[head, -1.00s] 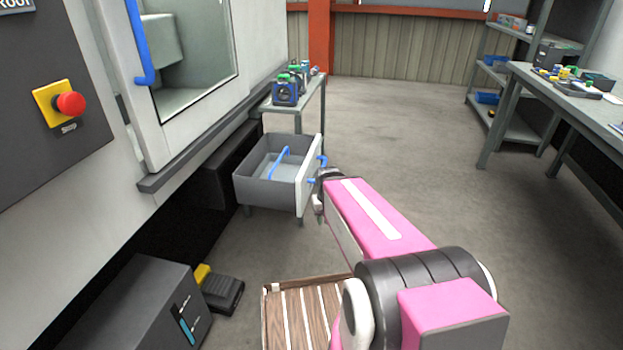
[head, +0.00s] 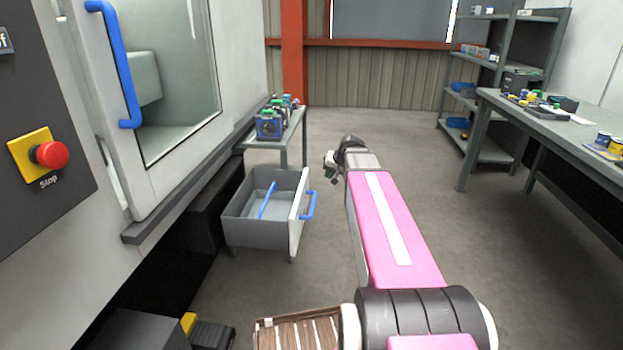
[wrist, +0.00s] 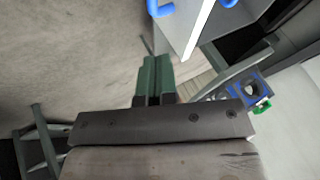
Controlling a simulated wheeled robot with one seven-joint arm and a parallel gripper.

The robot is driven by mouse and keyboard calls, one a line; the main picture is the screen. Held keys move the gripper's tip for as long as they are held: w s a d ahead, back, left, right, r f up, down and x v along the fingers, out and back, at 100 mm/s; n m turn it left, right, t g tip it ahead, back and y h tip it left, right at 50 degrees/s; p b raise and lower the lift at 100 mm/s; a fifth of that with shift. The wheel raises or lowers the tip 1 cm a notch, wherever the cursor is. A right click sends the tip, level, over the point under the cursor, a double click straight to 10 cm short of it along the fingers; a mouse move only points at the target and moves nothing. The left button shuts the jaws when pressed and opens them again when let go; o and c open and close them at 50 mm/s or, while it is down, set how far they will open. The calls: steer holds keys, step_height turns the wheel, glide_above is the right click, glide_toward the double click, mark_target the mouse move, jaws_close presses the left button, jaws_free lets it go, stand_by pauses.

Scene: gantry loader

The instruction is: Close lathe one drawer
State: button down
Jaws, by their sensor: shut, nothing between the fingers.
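The grey lathe drawer (head: 255,234) stands pulled out from under the machine in the head view. It has a white front panel (head: 297,215) and a blue handle (head: 311,205). A blue rod (head: 267,200) lies inside it. My gripper (head: 332,169) is to the right of the drawer, apart from its front and handle. In the wrist view, my green fingers (wrist: 155,80) are together with nothing between them. The handle (wrist: 161,8) and the white panel edge (wrist: 198,30) show above and right of them.
The lathe (head: 150,215) with its blue door handle (head: 122,70) and red stop button (head: 50,154) is on the left. A small table (head: 288,132) with blue parts stands behind the drawer. A workbench (head: 550,112) and shelves (head: 512,70) are right. Floor between is clear.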

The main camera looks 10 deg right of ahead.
steer(key=w+d+r, duration=0.1)
steer(key=w+r, duration=0.1)
glide_above(314, 193)
steer(key=shift+t, duration=0.3)
step_height(314, 193, down, 8)
steer(key=shift+w+f, duration=0.1)
steer(key=shift+w, duration=0.05)
steer(key=shift+w+a, duration=0.15)
steer(key=shift+a, duration=0.5)
steer(key=shift+a, duration=0.15)
steer(key=w+a, duration=0.3)
steer(key=a, duration=0.6)
steer(key=w+a, duration=0.3)
steer(key=a, duration=0.7)
steer(key=w+a, duration=0.3)
steer(key=a, duration=0.7)
steer(key=shift+w, duration=0.4)
